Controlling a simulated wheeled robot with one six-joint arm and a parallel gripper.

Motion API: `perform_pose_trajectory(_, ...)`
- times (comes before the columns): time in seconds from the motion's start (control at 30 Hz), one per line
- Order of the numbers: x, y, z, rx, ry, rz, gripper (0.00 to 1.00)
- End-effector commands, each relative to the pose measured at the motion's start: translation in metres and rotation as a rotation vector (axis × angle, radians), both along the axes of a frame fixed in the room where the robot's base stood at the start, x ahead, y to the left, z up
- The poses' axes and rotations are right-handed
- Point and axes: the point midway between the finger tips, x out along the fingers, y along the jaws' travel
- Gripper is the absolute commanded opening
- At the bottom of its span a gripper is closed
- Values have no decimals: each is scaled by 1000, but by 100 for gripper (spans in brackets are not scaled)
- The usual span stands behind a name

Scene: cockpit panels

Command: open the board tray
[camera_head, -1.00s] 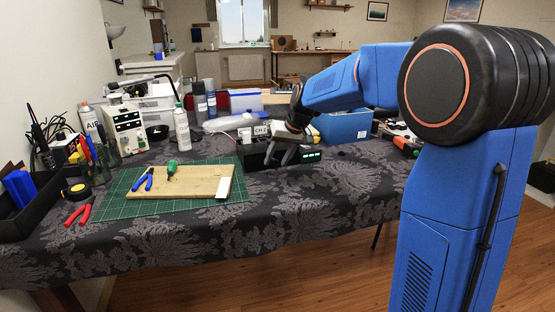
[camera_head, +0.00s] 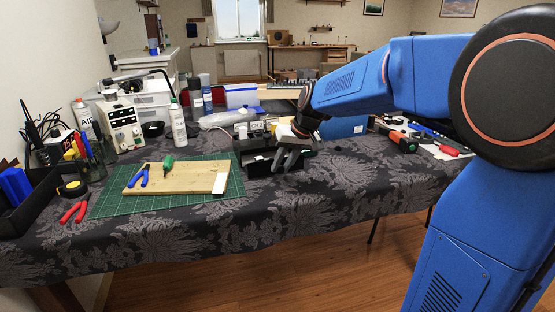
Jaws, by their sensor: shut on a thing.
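The black device (camera_head: 254,164) that appears to hold the board tray stands on the cloth-covered table, right of the green mat. My gripper (camera_head: 284,163) reaches down at the front of this device with its grey fingers close together. It is shut on a part of the board tray at the device's front. The fingers and wrist hide most of the tray, so I cannot tell how far out it stands.
A wooden board (camera_head: 178,178) with blue pliers and a green-handled tool lies on the green mat (camera_head: 113,202). A white bottle (camera_head: 178,127) and a blue box (camera_head: 345,127) stand behind. An orange-and-black tool (camera_head: 397,138) lies to the right. The table front is mostly clear.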

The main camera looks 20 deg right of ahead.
Motion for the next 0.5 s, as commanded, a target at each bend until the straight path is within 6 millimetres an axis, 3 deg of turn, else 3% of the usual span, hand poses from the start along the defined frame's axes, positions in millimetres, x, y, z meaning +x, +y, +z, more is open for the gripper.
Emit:
perform_pose_trajectory(0.13, -10, -1, 1, 0, -3, -1, 0)
perform_pose_trajectory(0.47, -11, -1, 1, 1, -3, -2, 0)
perform_pose_trajectory(0.5, -11, -1, 1, 1, -3, -2, 32)
